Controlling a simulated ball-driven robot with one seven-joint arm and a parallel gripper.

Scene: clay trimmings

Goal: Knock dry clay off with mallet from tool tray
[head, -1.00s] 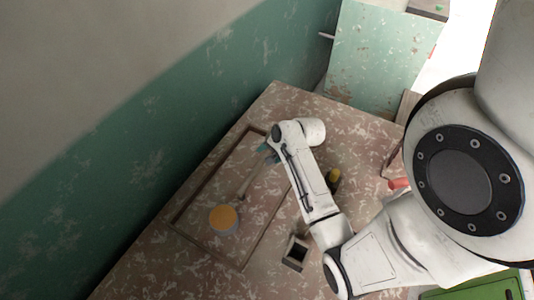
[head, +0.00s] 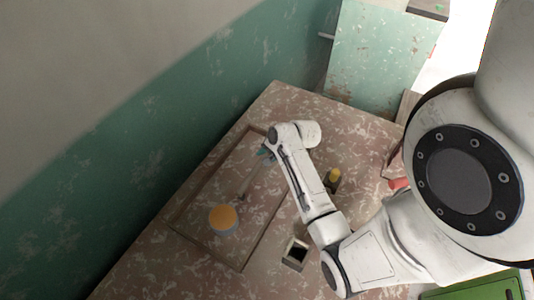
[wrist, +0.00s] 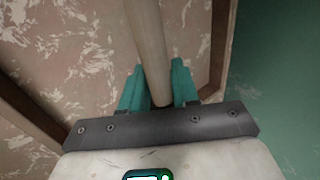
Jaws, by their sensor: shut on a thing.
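My gripper (head: 265,151) has teal fingers, which also show in the wrist view (wrist: 158,88). It is shut on a pale wooden handle (wrist: 148,40), probably the mallet's. In the head view the handle (head: 247,181) slopes down and left from the fingers. Its far end shows close to an orange-topped round thing (head: 222,217) with a grey side. I cannot tell whether that is the mallet's head or a separate piece, nor whether they touch. A shallow tray with a brown rim (head: 205,259) lies around and below them. No dry clay is clearly recognisable.
The speckled table (head: 130,272) runs along a green and grey wall (head: 150,140). A small dark open box (head: 295,252) stands right of the tray. A yellow-topped thing (head: 334,176) and a red-handled tool (head: 399,184) lie beyond my arm. A green panel (head: 490,287) is at lower right.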

